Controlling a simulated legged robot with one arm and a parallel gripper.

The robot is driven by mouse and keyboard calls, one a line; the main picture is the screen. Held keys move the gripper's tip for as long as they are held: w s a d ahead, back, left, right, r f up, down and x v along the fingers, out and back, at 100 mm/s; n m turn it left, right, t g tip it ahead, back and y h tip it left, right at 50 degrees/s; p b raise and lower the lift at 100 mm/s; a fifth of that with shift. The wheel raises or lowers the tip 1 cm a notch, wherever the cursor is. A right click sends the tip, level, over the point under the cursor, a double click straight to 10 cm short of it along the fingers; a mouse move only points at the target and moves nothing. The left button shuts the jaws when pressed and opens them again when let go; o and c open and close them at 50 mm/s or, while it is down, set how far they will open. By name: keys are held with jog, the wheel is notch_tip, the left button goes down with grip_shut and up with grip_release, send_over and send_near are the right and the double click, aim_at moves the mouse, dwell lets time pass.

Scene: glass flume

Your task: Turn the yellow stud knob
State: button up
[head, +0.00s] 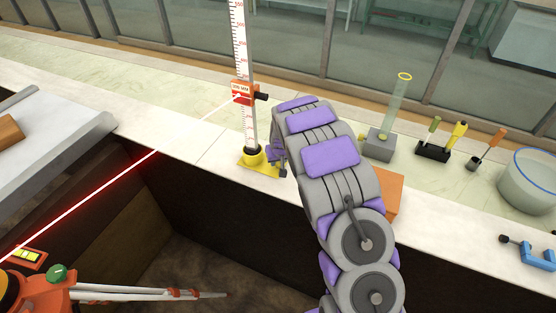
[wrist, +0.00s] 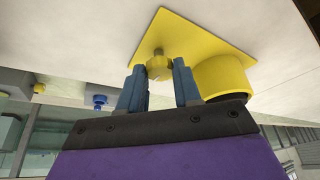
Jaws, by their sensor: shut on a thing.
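The yellow stud knob (wrist: 159,66) stands up from a corner area of a yellow base plate (wrist: 195,40) in the wrist view. The two blue fingers of my gripper (wrist: 160,76) are on either side of the knob and shut on it. A round yellow collar (wrist: 221,75) sits on the same plate just right of the fingers. In the head view the plate (head: 247,164) lies on the pale ledge, under a white graduated staff (head: 240,38). My arm hides the knob and most of my gripper there.
An orange slider (head: 242,93) with a black knob is on the staff, and a red laser line meets it. Right of my arm are an orange block (head: 387,193), a glass cylinder (head: 396,105), a tool rack (head: 434,152) and a clear tub (head: 530,182). A dark pit lies in front.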

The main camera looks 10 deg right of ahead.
jog(key=o, duration=1.1)
jog(key=shift+c, duration=0.2)
jog(key=shift+r, duration=0.1)
jog(key=v, duration=1.7)
jog(key=shift+p, duration=0.35)
